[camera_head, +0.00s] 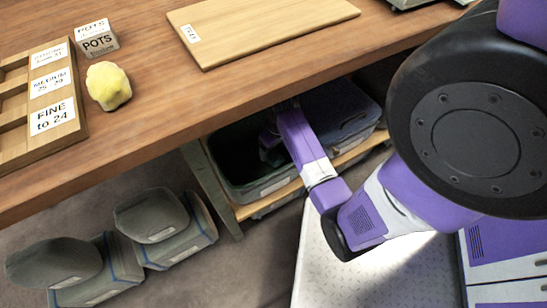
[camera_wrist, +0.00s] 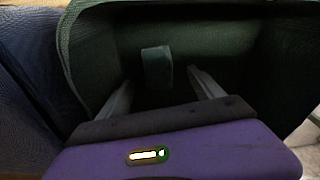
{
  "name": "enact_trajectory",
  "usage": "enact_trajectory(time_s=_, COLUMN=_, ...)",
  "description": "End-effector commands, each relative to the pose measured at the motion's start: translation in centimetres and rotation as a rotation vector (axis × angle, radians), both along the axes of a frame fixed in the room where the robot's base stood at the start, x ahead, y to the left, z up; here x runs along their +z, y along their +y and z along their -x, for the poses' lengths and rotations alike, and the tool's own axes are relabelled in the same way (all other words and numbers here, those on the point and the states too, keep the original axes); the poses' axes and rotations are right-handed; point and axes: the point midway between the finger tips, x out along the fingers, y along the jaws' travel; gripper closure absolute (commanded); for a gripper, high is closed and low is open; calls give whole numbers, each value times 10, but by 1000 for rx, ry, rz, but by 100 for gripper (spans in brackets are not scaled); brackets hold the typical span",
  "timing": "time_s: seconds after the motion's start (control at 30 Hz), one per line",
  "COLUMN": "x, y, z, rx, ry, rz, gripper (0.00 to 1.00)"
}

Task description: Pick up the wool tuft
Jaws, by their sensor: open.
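A pale yellow, lumpy tuft (camera_head: 108,86), which looks like wool, lies on the wooden table beside the labelled rack. My gripper (camera_head: 270,148) is well away from it, reaching down into a dark open bin (camera_head: 222,166) under the table. In the wrist view my gripper (camera_wrist: 160,76) is open, with its two pale fingers apart inside the dark bin. A small grey-green blocky thing (camera_wrist: 156,65) shows between and beyond the fingertips. I cannot tell what it is or whether it touches them. The bin's floor is mostly in shadow.
A wooden rack (camera_head: 68,140) with size labels and a small "POTS" block (camera_head: 97,38) stand near the tuft. A wooden board (camera_head: 262,22) lies at the back. The bin and a second bin (camera_head: 345,112) sit on a low shelf. Grey lidded bins (camera_head: 170,225) stand on the floor.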

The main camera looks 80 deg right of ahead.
Motion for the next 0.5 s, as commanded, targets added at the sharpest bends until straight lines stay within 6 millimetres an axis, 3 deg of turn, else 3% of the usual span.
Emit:
enact_trajectory(time_s=0.3, x=-44, y=-5, z=-1, rx=0, ry=0, rz=0, gripper=24)
enact_trajectory(time_s=0.5, x=-46, y=-5, z=-2, rx=1, ry=-1, rz=1, gripper=24)
